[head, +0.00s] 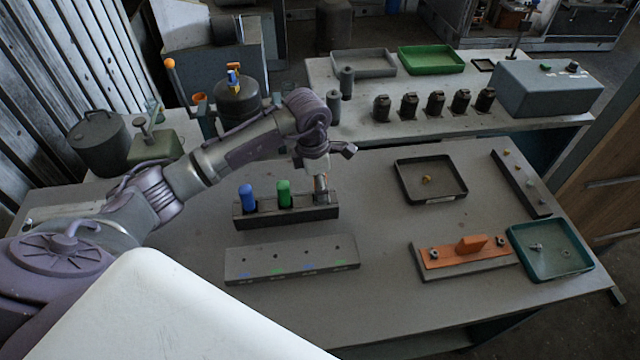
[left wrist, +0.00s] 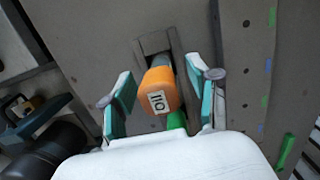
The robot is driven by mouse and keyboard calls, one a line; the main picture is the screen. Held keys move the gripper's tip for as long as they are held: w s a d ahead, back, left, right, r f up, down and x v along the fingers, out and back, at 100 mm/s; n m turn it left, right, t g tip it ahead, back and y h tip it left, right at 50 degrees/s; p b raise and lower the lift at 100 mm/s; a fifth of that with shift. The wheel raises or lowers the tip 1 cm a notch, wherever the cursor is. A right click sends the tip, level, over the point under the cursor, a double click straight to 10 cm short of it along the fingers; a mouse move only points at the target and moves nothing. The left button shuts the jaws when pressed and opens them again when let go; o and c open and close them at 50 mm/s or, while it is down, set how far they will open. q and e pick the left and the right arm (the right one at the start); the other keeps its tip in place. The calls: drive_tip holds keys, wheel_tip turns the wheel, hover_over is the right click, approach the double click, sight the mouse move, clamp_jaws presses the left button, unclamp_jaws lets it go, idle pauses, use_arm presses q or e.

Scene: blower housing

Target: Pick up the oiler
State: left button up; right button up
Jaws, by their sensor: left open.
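The oiler (left wrist: 161,92) has an orange top with a label that seems to read OIL. In the left wrist view it stands between the two teal-padded fingers of my left gripper (left wrist: 163,98), with gaps on both sides. My left gripper is open around it. In the head view this gripper (head: 322,180) is over the right end of a dark rack (head: 285,216) and mostly hides the oiler. My right gripper is not in view.
A blue handle (head: 246,196) and a green handle (head: 283,193) stand in the same rack, left of the gripper. A grey strip with holes (head: 291,260) lies in front. A black tray (head: 431,197) and an orange block on a plate (head: 466,252) are to the right.

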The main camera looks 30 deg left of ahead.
use_arm(q)
drive_tip(key=shift+f, duration=0.4)
drive_tip(key=shift+w+f, duration=0.1)
drive_tip(key=shift+f, duration=0.1)
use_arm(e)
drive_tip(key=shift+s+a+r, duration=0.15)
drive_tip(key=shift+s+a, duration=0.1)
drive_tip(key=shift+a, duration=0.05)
use_arm(q)
clamp_jaws()
drive_tip(key=shift+r, duration=0.15)
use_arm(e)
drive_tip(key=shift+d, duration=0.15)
use_arm(q)
drive_tip(key=shift+r, duration=0.2)
wheel_tip(320, 180, up, 3)
drive_tip(key=shift+r+b, duration=0.15)
drive_tip(key=shift+b, duration=1)
drive_tip(key=w+d+r+b, duration=0.3)
drive_tip(key=d+r, duration=0.4)
drive_tip(key=d, duration=0.4)
drive_tip(key=shift+w+b, duration=0.3)
drive_tip(key=shift+b, duration=0.2)
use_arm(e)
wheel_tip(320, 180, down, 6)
